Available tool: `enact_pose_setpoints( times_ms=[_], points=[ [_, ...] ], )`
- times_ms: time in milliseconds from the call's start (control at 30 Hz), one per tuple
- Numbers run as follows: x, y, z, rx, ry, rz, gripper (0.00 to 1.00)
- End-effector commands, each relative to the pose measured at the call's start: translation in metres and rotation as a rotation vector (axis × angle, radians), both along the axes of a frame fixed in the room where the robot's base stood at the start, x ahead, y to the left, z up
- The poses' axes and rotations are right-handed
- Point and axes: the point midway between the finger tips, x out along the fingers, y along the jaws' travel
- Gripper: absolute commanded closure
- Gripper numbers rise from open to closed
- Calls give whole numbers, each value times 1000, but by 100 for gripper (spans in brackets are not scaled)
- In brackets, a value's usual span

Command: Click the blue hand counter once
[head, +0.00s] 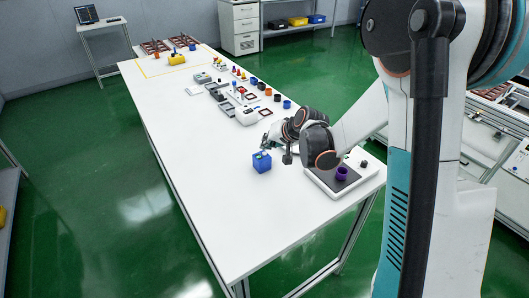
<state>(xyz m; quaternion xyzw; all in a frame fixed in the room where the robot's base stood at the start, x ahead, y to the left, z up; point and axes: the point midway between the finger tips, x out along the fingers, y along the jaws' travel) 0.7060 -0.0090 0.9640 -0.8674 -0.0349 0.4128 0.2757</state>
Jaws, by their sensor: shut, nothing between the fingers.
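The blue hand counter (261,164) is a small blue box standing on the near part of the long white table. Its top shows a small darker and yellowish detail, too small to make out. My gripper (265,148) is shut and empty, at the upper right edge of the counter's top in the head view. I cannot tell whether the fingertips touch the counter or hover just above it. My wrist hides the table right behind and to the right of the gripper.
On the white table (210,180), a dark-topped scale-like device (322,181) holding a purple cup (342,173) stands to the right. Several small parts and a white device (247,115) lie farther back. A yellow object (176,59) is at the far end. The table left of the counter is clear.

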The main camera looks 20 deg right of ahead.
Motion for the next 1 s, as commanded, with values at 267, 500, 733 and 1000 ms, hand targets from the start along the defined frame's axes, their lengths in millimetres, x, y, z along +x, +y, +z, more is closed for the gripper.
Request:
enact_pose_setpoints(
  times_ms=[267,500,733,1000],
  points=[
    [0,0,1,0,0,0,100],
    [0,0,18,0,0,0,100],
    [0,0,39,0,0,0,100],
    [0,0,51,0,0,0,100]
  ],
)
